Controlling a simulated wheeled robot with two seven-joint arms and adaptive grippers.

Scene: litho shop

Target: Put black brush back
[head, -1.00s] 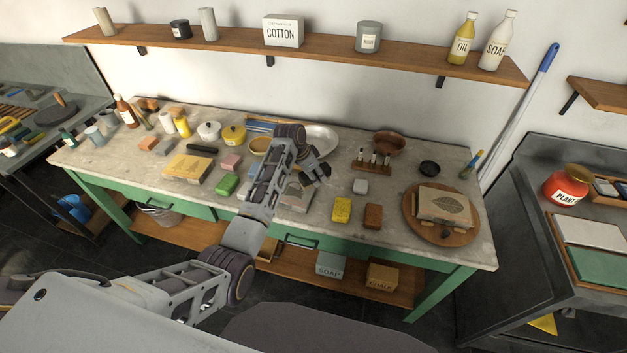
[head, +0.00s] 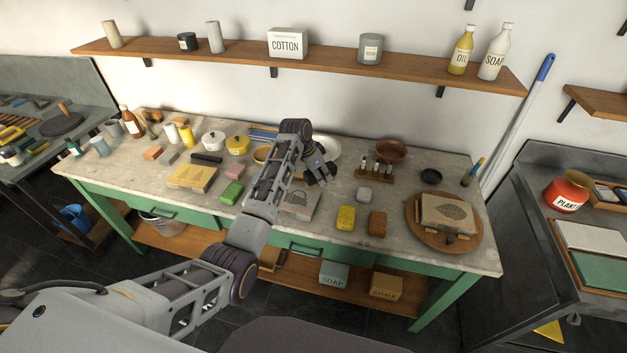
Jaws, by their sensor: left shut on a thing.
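My left gripper (head: 323,177) is over the middle of the workbench, in front of a pale oval dish (head: 328,147). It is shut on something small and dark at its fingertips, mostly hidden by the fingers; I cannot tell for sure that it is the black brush. A small wooden rack (head: 375,174) with several small upright items stands just right of the gripper, apart from it. A black bar-shaped item (head: 207,159) lies on the left part of the bench. My right gripper is not in view.
The marble-topped bench (head: 300,232) holds a yellow block (head: 346,217), a brown block (head: 377,223), a copper bowl (head: 390,150) and a round wooden board (head: 412,210) with a leaf-printed block. A shelf (head: 330,65) runs above. Bare bench lies around the blocks.

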